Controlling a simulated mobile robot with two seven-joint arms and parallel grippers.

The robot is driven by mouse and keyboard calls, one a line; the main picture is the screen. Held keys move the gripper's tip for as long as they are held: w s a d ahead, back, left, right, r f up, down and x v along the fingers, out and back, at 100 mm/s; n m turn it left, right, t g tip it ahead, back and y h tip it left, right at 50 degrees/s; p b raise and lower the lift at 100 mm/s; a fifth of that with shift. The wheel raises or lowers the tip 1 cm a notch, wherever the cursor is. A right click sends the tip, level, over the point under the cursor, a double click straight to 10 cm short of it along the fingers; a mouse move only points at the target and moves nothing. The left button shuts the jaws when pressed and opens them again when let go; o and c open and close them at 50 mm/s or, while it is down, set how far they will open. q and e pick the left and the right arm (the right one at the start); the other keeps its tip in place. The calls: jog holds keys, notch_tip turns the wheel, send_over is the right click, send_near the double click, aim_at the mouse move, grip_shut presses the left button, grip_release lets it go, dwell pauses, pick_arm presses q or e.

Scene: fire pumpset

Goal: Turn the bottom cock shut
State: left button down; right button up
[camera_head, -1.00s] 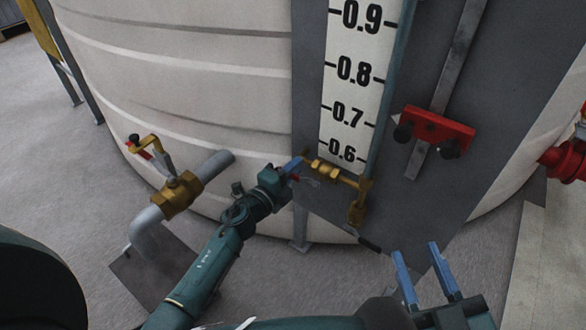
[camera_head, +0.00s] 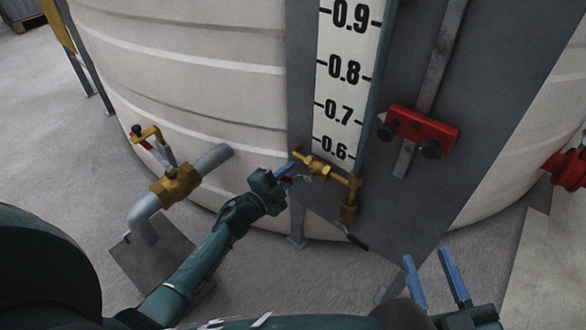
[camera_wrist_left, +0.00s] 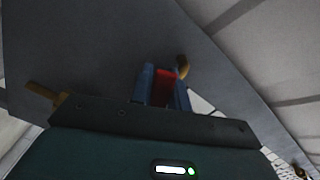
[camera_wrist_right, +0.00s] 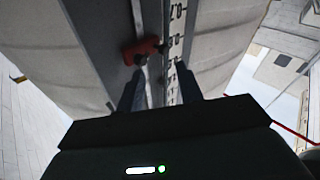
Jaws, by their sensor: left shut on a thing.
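The bottom cock is a brass fitting (camera_head: 318,168) at the foot of the level gauge, just under the 0.6 mark. My left gripper (camera_head: 287,173) is at its left end, slightly below the brass. In the left wrist view its blue fingers are shut on the red handle (camera_wrist_left: 163,85), with a bit of brass (camera_wrist_left: 183,66) just beyond. The fingers hide most of the handle in the head view. My right gripper (camera_head: 433,266) is open and empty, low and to the right, apart from the gauge; its spread fingers also show in the right wrist view (camera_wrist_right: 160,88).
A brass valve (camera_head: 176,184) on a grey pipe stands left of my left arm. A red bracket (camera_head: 420,130) with black knobs is right of the gauge scale (camera_head: 343,85). The curved white tank (camera_head: 200,90) stands behind. A red fitting (camera_head: 570,168) is at far right.

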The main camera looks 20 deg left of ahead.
pick_arm(q)
jog(key=n, duration=0.1)
jog(key=d+f+n, duration=0.1)
jog(key=f+n, duration=0.1)
jog(key=shift+s+d+n+p, duration=0.15)
jog(key=shift+s+n+p, duration=0.1)
jog(key=shift+n+p, duration=0.15)
jog(key=d+n, duration=0.1)
jog(key=n, duration=0.2)
jog(key=s+d+f+n+p, duration=0.1)
jog(key=d+n, duration=0.1)
jog(key=n, duration=0.1)
jog(key=d+f+n+p, duration=0.1)
jog(key=n, duration=0.2)
jog(key=shift+s+d, duration=0.25)
jog(key=shift+s, duration=0.1)
pick_arm(e)
jog(key=shift+w+d+f+m+g+h, duration=0.1)
jog(key=shift+d+m+g+h, duration=0.4)
jog(key=shift+h, duration=0.3)
jog(key=shift+f, duration=0.1)
pick_arm(q)
jog(key=c, duration=1.3)
grip_release()
jog(key=shift+c, duration=0.2)
jog(key=shift+r, duration=0.1)
